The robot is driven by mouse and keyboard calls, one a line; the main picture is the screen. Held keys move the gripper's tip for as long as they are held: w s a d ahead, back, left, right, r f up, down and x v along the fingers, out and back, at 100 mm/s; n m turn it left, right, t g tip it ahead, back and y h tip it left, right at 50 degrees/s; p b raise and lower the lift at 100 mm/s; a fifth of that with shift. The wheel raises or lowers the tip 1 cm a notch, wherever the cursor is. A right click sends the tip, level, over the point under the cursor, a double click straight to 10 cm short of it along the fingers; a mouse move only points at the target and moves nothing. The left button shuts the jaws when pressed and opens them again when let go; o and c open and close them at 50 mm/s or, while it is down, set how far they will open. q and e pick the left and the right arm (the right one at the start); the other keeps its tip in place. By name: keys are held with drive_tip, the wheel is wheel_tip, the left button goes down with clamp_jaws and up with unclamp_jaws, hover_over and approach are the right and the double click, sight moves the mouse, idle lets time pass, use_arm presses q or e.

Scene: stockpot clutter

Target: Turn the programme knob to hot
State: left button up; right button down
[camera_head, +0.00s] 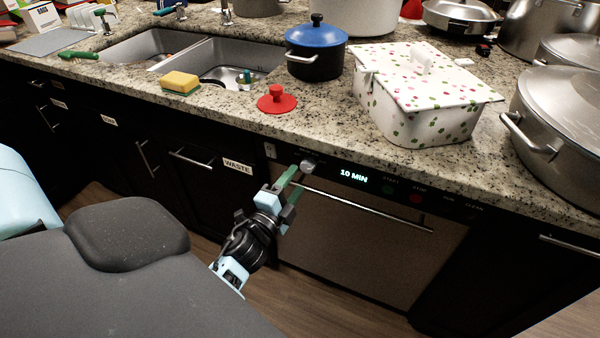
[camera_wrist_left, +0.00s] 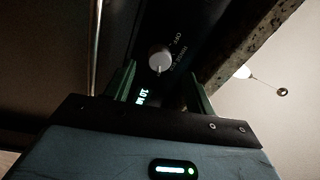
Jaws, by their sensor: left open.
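The programme knob (camera_head: 308,165) is a small pale round knob at the left end of the dishwasher's black control strip. My left gripper (camera_head: 292,183) is open just in front of and left of the knob. In the left wrist view its green fingers (camera_wrist_left: 159,74) stand on either side of the line to the knob, seemingly short of it. My right gripper is not in view.
The dishwasher's bar handle (camera_head: 365,207) runs below the strip, near the gripper. The lit display (camera_head: 354,177) reads 10 MIN. The granite counter edge (camera_head: 330,146) overhangs the strip, with a spotted white box (camera_head: 425,110) and red lid (camera_head: 277,102) on top.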

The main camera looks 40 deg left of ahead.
use_arm(q)
drive_tip(key=s, duration=0.3)
drive_tip(key=shift+s+d+f, duration=0.1)
drive_tip(key=shift+d, duration=0.15)
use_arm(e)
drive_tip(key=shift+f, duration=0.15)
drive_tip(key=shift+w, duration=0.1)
use_arm(q)
drive_tip(key=s+d+f+n+g+h+p, duration=0.1)
drive_tip(key=s+d+f+n+g+p, duration=0.2)
drive_tip(key=s, duration=0.7)
drive_tip(key=s+d+f+n+g+h+p, duration=0.2)
drive_tip(key=s+d+f+n+g+p, duration=0.1)
drive_tip(key=s, duration=0.7)
drive_tip(key=s+d+f+n+g+h+p, duration=0.2)
drive_tip(key=s+d+f+n+g+p, duration=0.1)
drive_tip(key=s+d+n, duration=0.3)
drive_tip(key=s+d+p, duration=0.1)
drive_tip(key=s+d, duration=0.1)
drive_tip(key=s, duration=0.2)
drive_tip(key=shift+s+f+g+p, duration=0.3)
drive_tip(key=shift+f+g+p, duration=0.05)
drive_tip(key=shift+g, duration=0.05)
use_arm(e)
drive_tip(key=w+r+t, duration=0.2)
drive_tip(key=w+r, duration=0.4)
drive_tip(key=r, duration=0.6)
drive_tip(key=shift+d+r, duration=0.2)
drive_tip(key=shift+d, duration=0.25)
